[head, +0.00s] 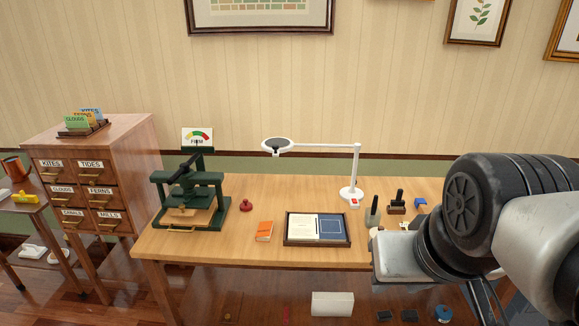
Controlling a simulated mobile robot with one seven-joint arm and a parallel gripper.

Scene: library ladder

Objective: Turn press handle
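The green book press (190,200) stands upright at the left end of the wooden table. Its dark press handle (185,170) is a bar across the top, slanting up toward the back right. A gauge card (197,139) marked FIRM, with a red, yellow and green arc, stands behind the press. My gripper (398,258) is at the right, above the table's front right part, far from the press and not touching the handle. Its fingertips cannot be made out, so I cannot tell whether it is open or shut.
A white lamp (357,170), an open book in a dark tray (317,243), an orange booklet (264,232) and a red knobbed piece (246,205) are on the table (200,251). A labelled drawer cabinet (130,150) stands left of the press.

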